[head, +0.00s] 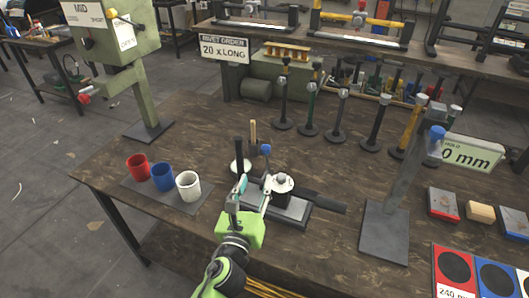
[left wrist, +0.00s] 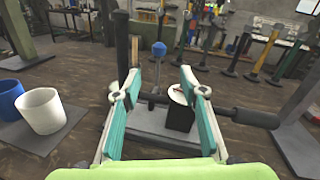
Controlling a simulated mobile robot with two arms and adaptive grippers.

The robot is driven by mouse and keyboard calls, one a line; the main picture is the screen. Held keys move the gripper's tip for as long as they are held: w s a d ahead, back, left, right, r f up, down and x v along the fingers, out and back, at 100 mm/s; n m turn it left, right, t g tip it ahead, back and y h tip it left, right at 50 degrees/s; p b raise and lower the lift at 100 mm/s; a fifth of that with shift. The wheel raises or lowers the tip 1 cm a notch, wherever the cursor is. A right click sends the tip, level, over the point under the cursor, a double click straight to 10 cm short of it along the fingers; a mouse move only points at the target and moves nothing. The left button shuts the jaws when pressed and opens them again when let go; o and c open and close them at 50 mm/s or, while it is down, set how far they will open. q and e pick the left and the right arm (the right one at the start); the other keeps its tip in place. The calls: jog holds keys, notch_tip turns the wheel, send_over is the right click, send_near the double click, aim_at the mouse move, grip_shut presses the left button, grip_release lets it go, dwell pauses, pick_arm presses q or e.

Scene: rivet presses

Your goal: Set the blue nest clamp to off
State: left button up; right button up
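A small fixture on a grey plate (head: 292,209) stands in the middle of the table. A blue ball knob (head: 266,149) tops a thin upright lever there, likely the blue nest clamp's handle. The knob also shows upright in the left wrist view (left wrist: 159,48), beyond and between my fingertips. My left gripper (head: 254,188) is open and empty, its teal-lined fingers either side of the lever's line and short of it. A black upright bar (left wrist: 122,48) stands just left of the lever. Clamp markings cannot be read. My right gripper is not in view.
Red (head: 138,167), blue (head: 163,177) and white (head: 188,186) cups stand left of the fixture. A black horizontal bar (left wrist: 255,118) extends right. A grey post with another blue knob (head: 437,132) stands right. Several upright tools line the back.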

aim_at(264, 152)
pick_arm(q)
jog(key=w, duration=0.4)
jog(key=w+d, duration=0.1)
jog(key=w, duration=0.8)
jog(key=shift+w+d, duration=0.15)
jog(key=shift+d, duration=0.05)
grip_shut()
